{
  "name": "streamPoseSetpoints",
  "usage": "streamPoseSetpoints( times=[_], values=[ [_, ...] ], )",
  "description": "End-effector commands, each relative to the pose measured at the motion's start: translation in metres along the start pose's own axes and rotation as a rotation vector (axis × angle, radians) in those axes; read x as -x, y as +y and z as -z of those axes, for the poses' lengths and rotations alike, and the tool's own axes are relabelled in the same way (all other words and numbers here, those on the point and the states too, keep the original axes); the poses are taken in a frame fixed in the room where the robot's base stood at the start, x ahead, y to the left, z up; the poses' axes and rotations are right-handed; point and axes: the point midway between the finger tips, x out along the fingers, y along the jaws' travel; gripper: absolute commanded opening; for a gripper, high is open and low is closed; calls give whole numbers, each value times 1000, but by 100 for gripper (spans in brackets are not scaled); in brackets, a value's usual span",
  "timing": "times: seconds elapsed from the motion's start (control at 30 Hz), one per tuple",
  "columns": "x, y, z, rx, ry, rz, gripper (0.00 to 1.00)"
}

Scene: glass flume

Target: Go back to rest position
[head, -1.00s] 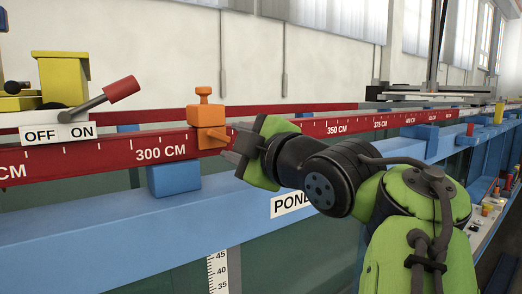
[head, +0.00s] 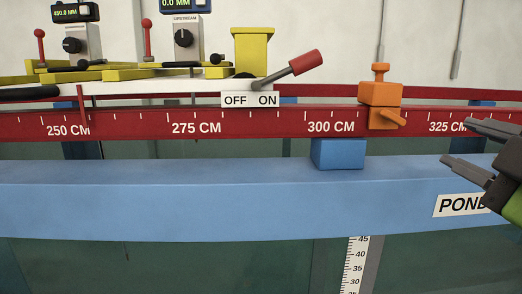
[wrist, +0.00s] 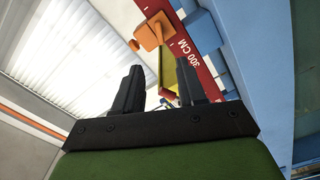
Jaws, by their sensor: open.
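My gripper (head: 461,143) is at the right edge of the head view, with its two grey fingers spread apart and nothing between them. It is in front of the red rail and to the right of the orange clamp. In the wrist view my gripper (wrist: 155,80) shows both dark fingers apart and empty. The orange clamp (head: 381,94) sits on the red rail (head: 240,122) between the 300 CM and 325 CM marks, apart from my fingers. It also shows beyond the fingers in the wrist view (wrist: 150,36).
A switch lever with a red handle (head: 304,63) stands over the OFF/ON label (head: 249,100). Yellow parts and two gauges with displays are at upper left. A blue beam (head: 200,195) runs below the rail, above the glass. The space before the rail's left part is clear.

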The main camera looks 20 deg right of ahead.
Motion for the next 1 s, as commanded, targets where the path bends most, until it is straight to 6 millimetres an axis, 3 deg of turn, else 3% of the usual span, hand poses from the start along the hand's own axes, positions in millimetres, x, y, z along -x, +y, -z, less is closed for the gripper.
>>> streamPoseSetpoints(
  times=[0.1, 0.17, 0.27, 0.3, 0.37, 0.4, 0.5, 0.6, 0.73, 1.0],
  values=[
    [-9, -7, 5, -69, 13, 33, 40],
    [-25, -27, 15, -210, 26, 113, 40],
    [-50, -96, 42, -512, -21, 347, 40],
    [-52, -130, 53, -612, -73, 452, 40],
    [-45, -180, 65, -725, -182, 593, 40],
    [-35, -214, 69, -777, -271, 675, 40],
    [2, -279, 66, -838, -508, 802, 40],
    [33, -316, 50, -844, -695, 830, 40],
    [49, -332, 37, -845, -795, 817, 40],
    [49, -333, 36, -849, -798, 814, 40]
  ],
)
